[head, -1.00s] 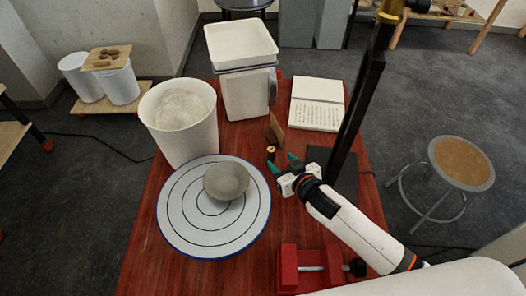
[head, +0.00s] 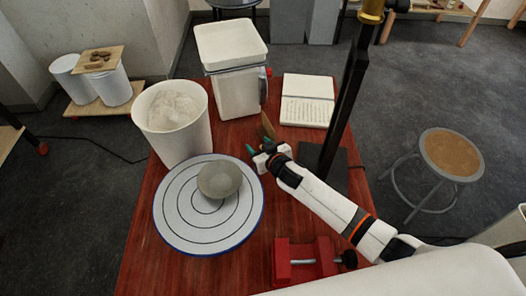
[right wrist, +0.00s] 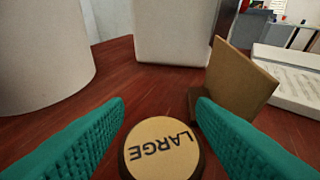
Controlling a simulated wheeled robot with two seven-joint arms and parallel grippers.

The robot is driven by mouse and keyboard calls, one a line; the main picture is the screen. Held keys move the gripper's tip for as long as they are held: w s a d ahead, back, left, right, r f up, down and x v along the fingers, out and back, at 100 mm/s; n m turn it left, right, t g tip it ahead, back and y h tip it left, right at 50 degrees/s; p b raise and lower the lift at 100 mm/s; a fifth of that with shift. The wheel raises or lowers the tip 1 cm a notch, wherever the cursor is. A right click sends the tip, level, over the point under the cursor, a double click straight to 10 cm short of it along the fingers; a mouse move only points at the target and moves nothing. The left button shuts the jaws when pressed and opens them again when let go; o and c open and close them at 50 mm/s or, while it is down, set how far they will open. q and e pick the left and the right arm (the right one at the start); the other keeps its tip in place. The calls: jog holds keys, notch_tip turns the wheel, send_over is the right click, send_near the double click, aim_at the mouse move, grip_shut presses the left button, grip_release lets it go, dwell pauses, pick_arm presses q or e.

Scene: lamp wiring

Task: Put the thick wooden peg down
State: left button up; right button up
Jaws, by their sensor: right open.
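A thick round peg (right wrist: 161,148) with a pale wooden top marked "LARGE" and a dark side shows low in the right wrist view. It appears upright on the red table. My right gripper (head: 263,149) has its green fingers apart, and in the right wrist view its fingertips (right wrist: 160,104) are on either side of the peg. No finger clearly touches it. The peg's lower part is hidden. In the head view I cannot make the peg out at the gripper. My left gripper is not in view.
An upright wooden piece (head: 267,125) stands just beyond my right gripper. A grey bowl (head: 219,180) sits on the ringed wheel (head: 185,225). A white bucket (head: 175,140), a white container (head: 237,95), an open book (head: 307,92), a black post (head: 346,105) and a red clamp (head: 305,260) surround it.

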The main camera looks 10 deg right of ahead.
jog(key=c, duration=1)
